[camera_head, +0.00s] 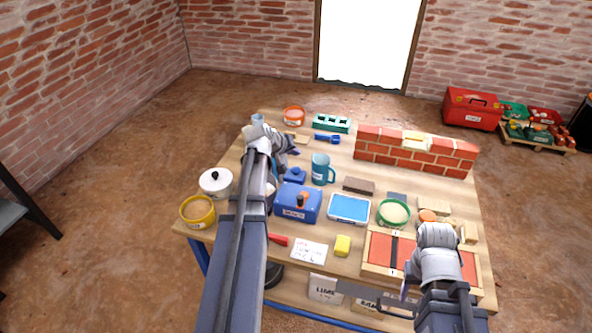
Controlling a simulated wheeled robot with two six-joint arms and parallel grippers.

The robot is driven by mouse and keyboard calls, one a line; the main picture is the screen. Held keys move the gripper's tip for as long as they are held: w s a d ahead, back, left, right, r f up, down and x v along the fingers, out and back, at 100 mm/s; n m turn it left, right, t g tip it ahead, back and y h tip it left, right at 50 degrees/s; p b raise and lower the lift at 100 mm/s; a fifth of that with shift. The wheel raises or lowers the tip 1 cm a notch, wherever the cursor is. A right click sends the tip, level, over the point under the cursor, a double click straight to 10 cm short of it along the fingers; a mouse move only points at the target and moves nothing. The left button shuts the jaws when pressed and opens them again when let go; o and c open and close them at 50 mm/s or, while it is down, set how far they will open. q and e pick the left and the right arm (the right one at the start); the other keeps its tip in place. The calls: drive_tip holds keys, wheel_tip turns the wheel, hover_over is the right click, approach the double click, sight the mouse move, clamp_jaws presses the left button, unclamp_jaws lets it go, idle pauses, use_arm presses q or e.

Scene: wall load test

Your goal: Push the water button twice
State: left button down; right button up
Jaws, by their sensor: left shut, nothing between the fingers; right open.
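A blue box (297,204) with an orange part on top and a small label stands left of the table's middle. A smaller blue piece (295,175) sits just behind it. The lettering is too small to read, so I cannot tell for sure which part is the water button. My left gripper (292,145) is shut and empty, above the table behind the blue box and apart from it. Its forearm passes just left of the box. My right gripper (407,287) is open and low at the table's front right, partly hidden by its own wrist.
A blue mug (322,170), blue tray (349,208), green-rimmed bowl (393,212) and yellow sponge (342,245) surround the box. A brick wall piece (415,151) stands at the back right. A white pot (216,182) and yellow tub (197,211) stand left of my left arm.

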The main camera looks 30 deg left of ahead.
sight(295, 172)
use_arm(q)
drive_tip(key=shift+r, duration=0.1)
wheel_tip(295, 172, up, 4)
drive_tip(key=p, duration=0.3)
drive_tip(key=shift+f+p, duration=0.2)
drive_tip(key=shift+p, duration=0.2)
drive_tip(key=shift+f, duration=0.15)
wheel_tip(295, 172, down, 8)
drive_tip(key=b, duration=0.9)
drive_tip(key=shift+f, duration=0.25)
drive_tip(key=shift+f, duration=0.1)
idle(1.1)
drive_tip(key=shift+f+b, duration=0.3)
drive_tip(key=shift+b, duration=0.05)
